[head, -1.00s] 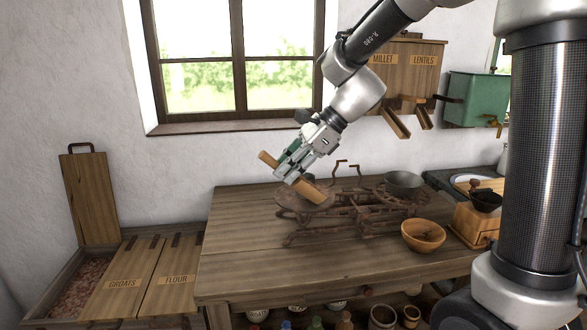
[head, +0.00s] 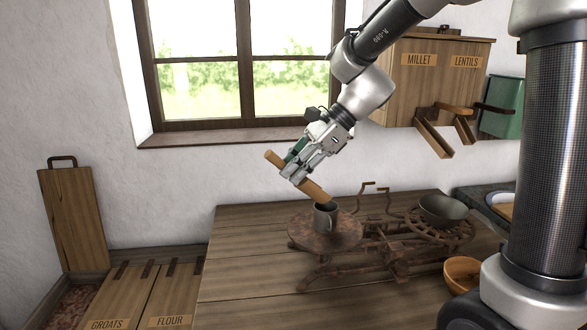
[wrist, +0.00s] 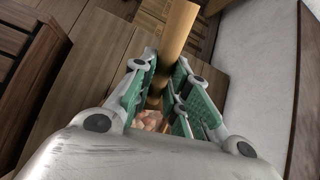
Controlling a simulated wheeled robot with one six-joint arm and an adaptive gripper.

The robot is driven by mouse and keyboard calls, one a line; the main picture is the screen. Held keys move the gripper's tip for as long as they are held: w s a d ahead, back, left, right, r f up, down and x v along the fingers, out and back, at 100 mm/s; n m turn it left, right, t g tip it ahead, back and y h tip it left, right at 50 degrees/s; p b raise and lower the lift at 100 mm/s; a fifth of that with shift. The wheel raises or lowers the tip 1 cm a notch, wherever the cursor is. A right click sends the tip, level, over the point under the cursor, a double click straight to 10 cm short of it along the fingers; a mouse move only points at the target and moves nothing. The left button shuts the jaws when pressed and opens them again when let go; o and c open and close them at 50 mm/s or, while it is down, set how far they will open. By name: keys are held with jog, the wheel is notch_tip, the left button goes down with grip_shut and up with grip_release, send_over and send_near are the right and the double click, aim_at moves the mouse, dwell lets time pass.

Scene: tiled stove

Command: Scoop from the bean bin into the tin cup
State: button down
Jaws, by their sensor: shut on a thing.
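My gripper (head: 312,168) is shut on a light wooden scoop (head: 316,190), held tilted, its lower right end just above the tin cup. The tin cup (head: 326,218) is small, grey and upright on the left round plate of the rusty scale (head: 300,236). The scoop also shows in the wrist view (wrist: 178,28), running between the green-padded fingers. Pale reddish beans (wrist: 151,119) show between the fingers there; I cannot tell how full the scoop is. The bean bin (head: 75,306) is open at the lower left, with reddish beans inside and partly out of frame.
The bin's lid (head: 75,215) leans upright against the wall. Closed lids marked groats (head: 115,295) and flour (head: 173,292) lie beside it. The scale's right side carries a grey bowl (head: 443,208). A wooden bowl (head: 461,272) stands at right. The table's left part (head: 240,260) is clear.

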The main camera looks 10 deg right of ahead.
jog(key=shift+w+d+r+y, duration=0.15)
jog(key=shift+d+r+y, duration=0.15)
jog(key=shift+d+y, duration=0.25)
jog(key=shift+w+d+r+y, duration=0.15)
jog(key=shift+d+r+y, duration=0.15)
jog(key=shift+d+y, duration=0.25)
jog(key=shift+a, duration=0.1)
jog(key=shift+r, duration=0.1)
dwell(1.2)
jog(key=shift+w+d+r+m+g+y, duration=0.1)
jog(key=shift+d+r+m+g+y, duration=0.1)
jog(key=shift+d+y, duration=0.3)
jog(key=shift+w+d+r+m+g+y, duration=0.1)
jog(key=shift+d+r+y, duration=0.05)
jog(key=shift+d+y, duration=0.3)
jog(key=shift+y, duration=0.25)
dwell(1.2)
jog(key=shift+d+r, duration=0.15)
jog(key=shift+d, duration=0.05)
dwell(1.6)
